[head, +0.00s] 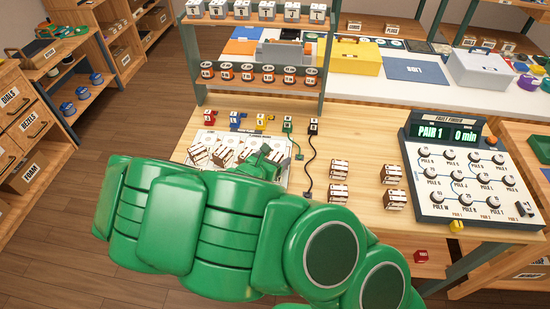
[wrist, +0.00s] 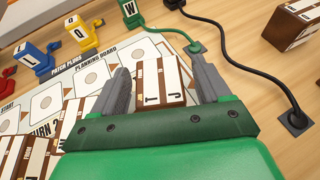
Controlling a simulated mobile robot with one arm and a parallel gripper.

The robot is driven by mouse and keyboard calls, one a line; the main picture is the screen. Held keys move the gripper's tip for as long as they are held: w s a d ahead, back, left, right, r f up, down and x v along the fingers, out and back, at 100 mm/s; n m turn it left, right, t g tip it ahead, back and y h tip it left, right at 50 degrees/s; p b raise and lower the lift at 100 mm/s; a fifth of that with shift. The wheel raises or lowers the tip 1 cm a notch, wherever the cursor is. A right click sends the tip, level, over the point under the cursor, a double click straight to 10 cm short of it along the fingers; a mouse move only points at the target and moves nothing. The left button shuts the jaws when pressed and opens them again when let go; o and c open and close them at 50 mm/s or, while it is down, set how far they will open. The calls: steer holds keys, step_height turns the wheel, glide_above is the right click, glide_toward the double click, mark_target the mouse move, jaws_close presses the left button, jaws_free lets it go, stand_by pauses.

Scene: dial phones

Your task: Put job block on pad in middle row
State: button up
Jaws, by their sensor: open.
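Job blocks are brown wood with white lettered strips. One job block (wrist: 150,87), showing T and J, sits between the spread fingers of my gripper (wrist: 161,72) in the wrist view. The fingers stand on either side of it; whether either touches it is unclear. The planning board (wrist: 118,47) has pale pads with round grey spots (wrist: 92,79). More blocks (wrist: 75,115) stand at its lower left. In the head view my gripper (head: 268,158) is over the board's right part, and my green arm hides the board's near side. Blocks (head: 222,155) show beyond the arm.
Several blocks (head: 340,168) stand on the bench right of the board. Coloured patch plugs (head: 236,119) line its far edge; a black cable (head: 309,160) runs along its right. The fault finder (head: 465,175) stands at the right. A shelf rack (head: 262,85) rises behind.

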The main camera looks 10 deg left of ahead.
steer(key=shift+v, duration=5.65)
